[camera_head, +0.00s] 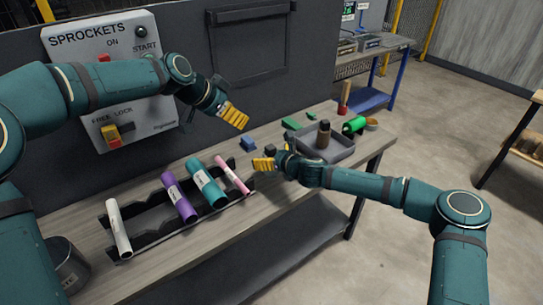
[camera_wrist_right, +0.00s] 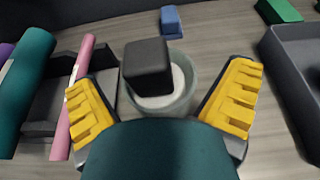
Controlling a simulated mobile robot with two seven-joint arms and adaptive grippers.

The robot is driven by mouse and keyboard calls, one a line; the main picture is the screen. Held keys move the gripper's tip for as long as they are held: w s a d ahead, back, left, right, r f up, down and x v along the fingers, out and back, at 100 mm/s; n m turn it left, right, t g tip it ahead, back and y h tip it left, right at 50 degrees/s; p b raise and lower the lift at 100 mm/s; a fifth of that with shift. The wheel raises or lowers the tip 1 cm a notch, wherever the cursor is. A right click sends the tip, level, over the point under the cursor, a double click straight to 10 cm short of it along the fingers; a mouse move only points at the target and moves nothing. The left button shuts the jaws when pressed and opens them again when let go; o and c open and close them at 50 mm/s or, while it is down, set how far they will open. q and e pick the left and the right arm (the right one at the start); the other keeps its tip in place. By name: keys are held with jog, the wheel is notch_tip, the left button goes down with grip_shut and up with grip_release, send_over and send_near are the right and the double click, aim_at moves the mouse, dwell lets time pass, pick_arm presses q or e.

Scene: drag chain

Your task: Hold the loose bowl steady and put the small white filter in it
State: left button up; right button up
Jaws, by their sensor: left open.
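In the right wrist view a round grey-green bowl (camera_wrist_right: 186,101) stands on the table between the fingers of my right gripper (camera_wrist_right: 160,106). These fingers are apart, with visible space on both sides of the bowl. In the head view my right gripper (camera_head: 264,163) is low over the table and the bowl is not clear. My left gripper (camera_head: 235,116) is open, above the table's back edge.
A black rack (camera_head: 150,216) holds white, purple, teal and pink tubes left of my right gripper. A blue block (camera_head: 248,143) and green blocks (camera_head: 291,123) lie behind. A control panel (camera_head: 110,75) is on the wall.

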jog(key=v, duration=1.2)
